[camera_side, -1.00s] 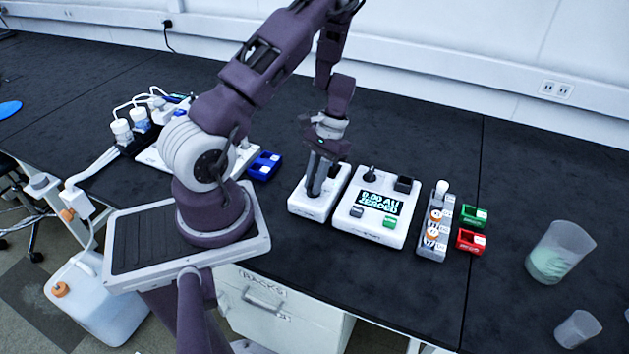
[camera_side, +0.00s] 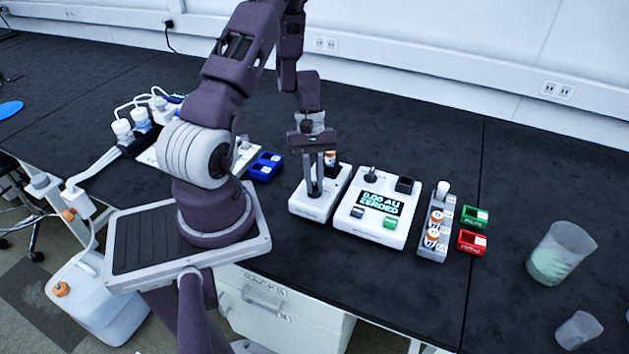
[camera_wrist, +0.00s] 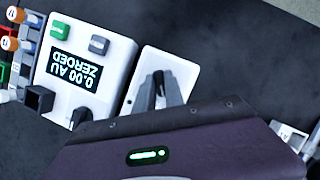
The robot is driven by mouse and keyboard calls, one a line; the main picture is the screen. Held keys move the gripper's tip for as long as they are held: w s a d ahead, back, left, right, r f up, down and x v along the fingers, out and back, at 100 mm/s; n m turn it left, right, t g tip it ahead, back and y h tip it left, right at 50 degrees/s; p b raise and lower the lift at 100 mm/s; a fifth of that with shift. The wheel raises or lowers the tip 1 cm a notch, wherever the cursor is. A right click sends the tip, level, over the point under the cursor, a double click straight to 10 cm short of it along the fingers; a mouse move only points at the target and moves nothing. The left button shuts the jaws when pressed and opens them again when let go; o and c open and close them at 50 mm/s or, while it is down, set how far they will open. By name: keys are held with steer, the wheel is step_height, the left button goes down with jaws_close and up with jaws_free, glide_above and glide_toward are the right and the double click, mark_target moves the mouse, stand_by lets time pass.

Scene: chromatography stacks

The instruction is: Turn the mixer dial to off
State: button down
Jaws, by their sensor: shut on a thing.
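The mixer is a small white box (camera_side: 310,208) on the black bench, left of the display unit in the side view. It also shows in the wrist view (camera_wrist: 184,66). My gripper (camera_side: 315,189) points down onto its front part. In the wrist view its fingertips (camera_wrist: 159,78) are close together at the box's top. It is shut on the dial, which the fingers mostly hide, so I cannot read its setting. An orange-capped vial (camera_side: 330,158) stands at the back of the mixer, behind my fingers.
A white display unit (camera_side: 352,226) reading "0.00 AU ZEROED" stands close on the mixer's right. Beyond it are a grey vial rack (camera_side: 433,249), green (camera_side: 474,215) and red (camera_side: 471,242) holders, and a beaker (camera_side: 562,252). A blue holder (camera_side: 264,165) is to the left.

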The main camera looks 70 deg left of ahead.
steer(key=shift+n+t, duration=0.6)
steer(key=shift+n, duration=0.9)
steer(key=shift+a, duration=0.1)
steer(key=c, duration=1.4)
jaws_free()
steer(key=shift+c, duration=0.2)
steer(key=v, duration=0.7)
steer(key=shift+s, duration=0.1)
